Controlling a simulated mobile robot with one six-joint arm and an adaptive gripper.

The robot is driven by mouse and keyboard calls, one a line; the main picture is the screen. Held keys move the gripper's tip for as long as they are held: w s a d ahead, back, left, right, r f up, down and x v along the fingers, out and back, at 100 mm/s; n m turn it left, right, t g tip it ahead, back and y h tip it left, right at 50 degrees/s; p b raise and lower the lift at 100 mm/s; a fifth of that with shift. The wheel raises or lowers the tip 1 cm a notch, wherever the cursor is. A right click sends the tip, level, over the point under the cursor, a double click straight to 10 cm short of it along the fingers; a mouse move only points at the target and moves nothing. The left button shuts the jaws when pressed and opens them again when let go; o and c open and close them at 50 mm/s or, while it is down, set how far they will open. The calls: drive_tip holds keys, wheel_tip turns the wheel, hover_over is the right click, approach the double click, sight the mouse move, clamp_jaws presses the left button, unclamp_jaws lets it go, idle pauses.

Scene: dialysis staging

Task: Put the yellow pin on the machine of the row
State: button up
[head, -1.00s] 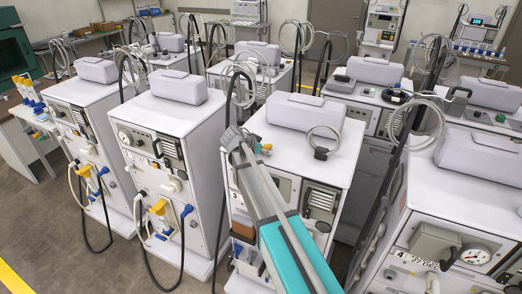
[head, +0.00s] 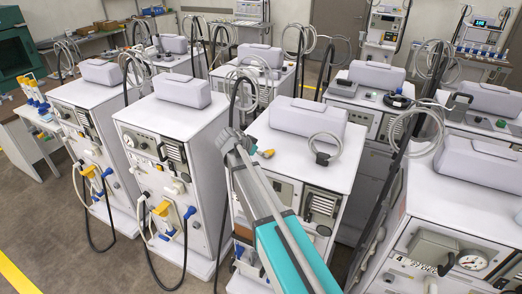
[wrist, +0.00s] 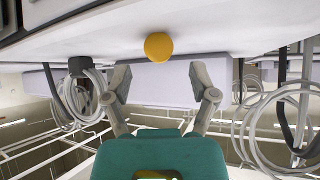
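The yellow pin (head: 267,153) is on the white top of the front middle machine (head: 290,150), near its left edge, close to the end of my arm. In the wrist view, which looks upside down, the pin (wrist: 158,46) shows as a round yellow head against the machine top. My gripper (wrist: 160,74) has its two grey fingers spread wide, with nothing between them. The pin lies just past the fingertips, roughly midway between them, apart from both. In the head view, my gripper (head: 238,141) is partly hidden by my arm.
A grey-white box (head: 308,117) and a coiled hose (head: 325,148) sit on the same machine top. Similar machines stand close on the left (head: 172,112) and right (head: 462,205), with hoses and dark poles between them. Open floor (head: 60,225) is at the lower left.

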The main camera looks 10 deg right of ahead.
drive_tip(key=p+v, duration=0.4)
drive_tip(key=v, duration=0.4)
drive_tip(key=shift+p, duration=0.35)
drive_tip(key=s+d+f+n+g+y, duration=0.1)
drive_tip(key=s+n, duration=0.3)
drive_tip(key=s, duration=0.4)
drive_tip(key=s+d+f+n+g+y, duration=0.2)
drive_tip(key=s+d+f+n+y, duration=0.1)
drive_tip(key=s, duration=0.5)
drive_tip(key=s+d+f+n+g+y, duration=0.2)
drive_tip(key=s+d+n+y, duration=0.1)
drive_tip(key=s, duration=0.6)
drive_tip(key=shift+d+f+n+y, duration=0.25)
drive_tip(key=shift+d+n+y, duration=0.15)
drive_tip(key=shift+n+y, duration=0.35)
drive_tip(key=shift+w+f, duration=0.1)
